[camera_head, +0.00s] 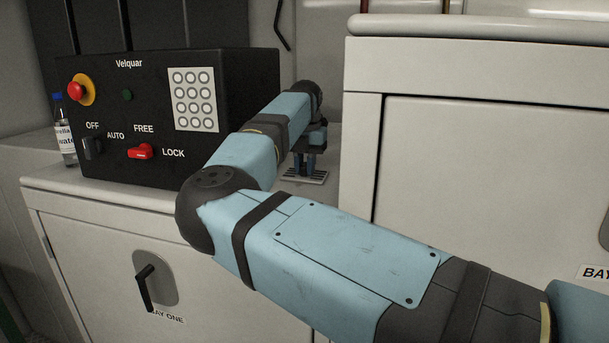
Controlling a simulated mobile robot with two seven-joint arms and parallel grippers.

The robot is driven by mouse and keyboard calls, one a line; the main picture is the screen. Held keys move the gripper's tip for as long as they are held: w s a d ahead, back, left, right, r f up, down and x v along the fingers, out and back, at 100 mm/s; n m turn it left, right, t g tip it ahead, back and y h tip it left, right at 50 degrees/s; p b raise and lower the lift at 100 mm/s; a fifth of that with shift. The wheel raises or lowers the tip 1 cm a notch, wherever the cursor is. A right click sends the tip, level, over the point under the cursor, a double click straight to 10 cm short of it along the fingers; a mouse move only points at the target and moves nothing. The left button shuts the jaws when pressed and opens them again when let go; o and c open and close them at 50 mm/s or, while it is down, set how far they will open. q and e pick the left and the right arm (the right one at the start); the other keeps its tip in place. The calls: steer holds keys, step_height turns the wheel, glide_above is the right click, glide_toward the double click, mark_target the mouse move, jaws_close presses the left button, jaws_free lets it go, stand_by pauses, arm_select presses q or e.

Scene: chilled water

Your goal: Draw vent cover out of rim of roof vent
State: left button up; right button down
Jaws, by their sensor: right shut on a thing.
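The vent cover (318,179) is a small pale slotted plate at the back of the counter, just right of the black control box. My right gripper (306,166) points down over it, with its blue fingers shut on the cover's middle. The rim of the roof vent cannot be told apart from the cover at this size. I cannot tell whether the cover is seated or slightly raised. My left gripper is not in view.
The black Velquar control box (225,70) stands close to the left of my right forearm. A water bottle (65,135) stands beyond its left side. A tall pale cabinet (362,130) closes off the right. The counter's front strip (110,196) is clear.

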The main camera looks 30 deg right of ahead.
mark_target(305, 164)
steer(key=shift+r, duration=0.55)
steer(key=shift+r+p, duration=1.3)
steer(key=shift+r, duration=0.6)
